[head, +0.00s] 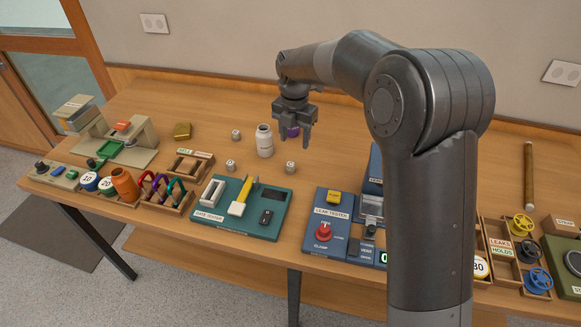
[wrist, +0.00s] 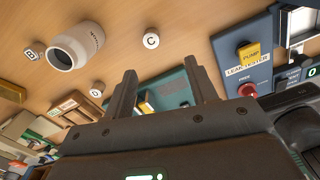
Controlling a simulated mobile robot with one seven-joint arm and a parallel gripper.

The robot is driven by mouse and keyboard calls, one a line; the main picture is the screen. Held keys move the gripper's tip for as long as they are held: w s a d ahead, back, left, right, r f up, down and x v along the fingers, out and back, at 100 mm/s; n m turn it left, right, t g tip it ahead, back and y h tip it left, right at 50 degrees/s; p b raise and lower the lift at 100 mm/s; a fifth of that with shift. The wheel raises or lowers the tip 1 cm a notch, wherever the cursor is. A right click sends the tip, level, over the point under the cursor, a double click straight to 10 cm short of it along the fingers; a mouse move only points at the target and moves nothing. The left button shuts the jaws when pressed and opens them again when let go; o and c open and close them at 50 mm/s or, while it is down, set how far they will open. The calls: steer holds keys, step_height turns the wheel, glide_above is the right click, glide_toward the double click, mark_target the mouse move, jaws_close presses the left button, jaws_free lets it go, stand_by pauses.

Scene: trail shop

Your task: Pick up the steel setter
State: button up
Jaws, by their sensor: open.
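I cannot tell for sure which thing is the steel setter. No piece in view is clearly marked as it. My gripper (head: 295,124) is open and empty above the back middle of the table, fingers pointing down. Its two fingers also show apart in the wrist view (wrist: 160,70), with nothing between them. A white bottle (head: 264,141) stands just left of the gripper, and it shows at upper left in the wrist view (wrist: 76,46).
Small white lettered pieces (head: 290,167) stand around the bottle. The teal gate tester (head: 268,229) and blue leak tester (head: 314,243) line the front edge. Carabiners fill a wooden rack (head: 177,208) at left. A gold block (head: 182,131) lies back left. My arm hides part of the right side.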

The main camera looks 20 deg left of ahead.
steer(key=a+f, duration=0.1)
steer(key=f, duration=0.1)
glide_above(290, 164)
steer(key=shift+n, duration=0.4)
steer(key=f, duration=0.4)
steer(key=shift+s+d+f, duration=0.2)
steer(key=shift+f, duration=0.1)
steer(key=f, duration=0.5)
steer(key=shift+w+a+f, duration=0.1)
steer(key=shift+w+a, duration=0.1)
steer(key=c, duration=1.1)
